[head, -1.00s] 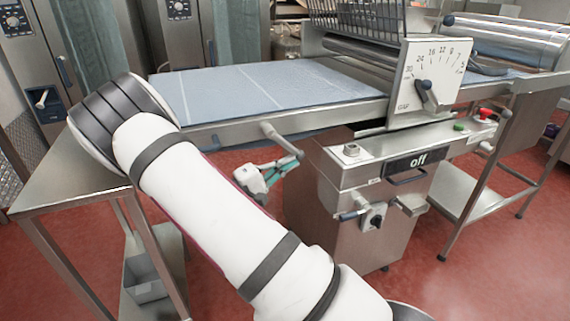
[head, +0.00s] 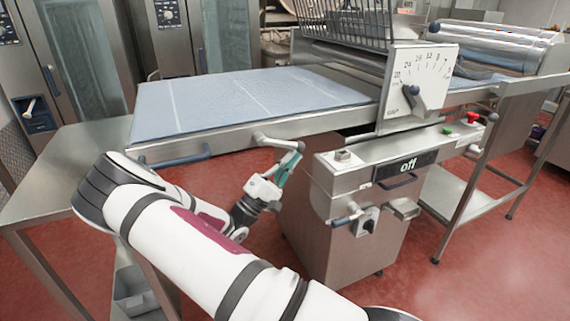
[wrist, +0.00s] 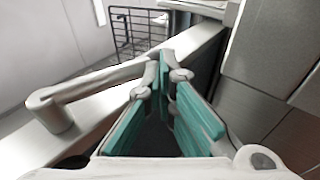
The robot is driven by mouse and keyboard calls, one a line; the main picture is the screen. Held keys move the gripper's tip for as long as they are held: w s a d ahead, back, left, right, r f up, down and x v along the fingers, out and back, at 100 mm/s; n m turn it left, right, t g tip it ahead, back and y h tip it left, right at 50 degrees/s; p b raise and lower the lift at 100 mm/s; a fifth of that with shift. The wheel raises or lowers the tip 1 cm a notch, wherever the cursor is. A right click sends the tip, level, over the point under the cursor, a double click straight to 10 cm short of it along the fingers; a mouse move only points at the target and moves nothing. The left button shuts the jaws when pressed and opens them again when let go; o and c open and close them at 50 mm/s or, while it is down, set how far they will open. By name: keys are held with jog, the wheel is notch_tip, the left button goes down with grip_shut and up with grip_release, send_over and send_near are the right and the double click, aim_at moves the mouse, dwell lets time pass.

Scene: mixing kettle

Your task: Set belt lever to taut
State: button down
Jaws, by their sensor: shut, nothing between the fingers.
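The belt lever (head: 278,143) is a grey crank on the front rail of the belt table. Its arm runs right from the pivot, nearly level and sloping slightly down, with its outer end by my fingertips. The lever (wrist: 100,85) crosses the left of the wrist view, from a round pivot at lower left to the fingertips. My gripper (head: 297,153) has a white body and teal finger pads and reaches up under the lever's outer end. In the wrist view the fingertips (wrist: 166,62) are together and empty, at or very near the lever end; contact is unclear.
The machine cabinet (head: 350,240) with an "off" display stands close to the right of my gripper. A smaller lever (head: 345,220) projects from its front. The gap dial plate (head: 420,85) stands above. The steel side table (head: 70,170) is at left. Red floor is open below.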

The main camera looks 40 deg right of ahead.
jog(key=shift+s+d+r+p, duration=0.15)
jog(key=shift+d+r+p, duration=0.35)
jog(key=shift+r, duration=0.15)
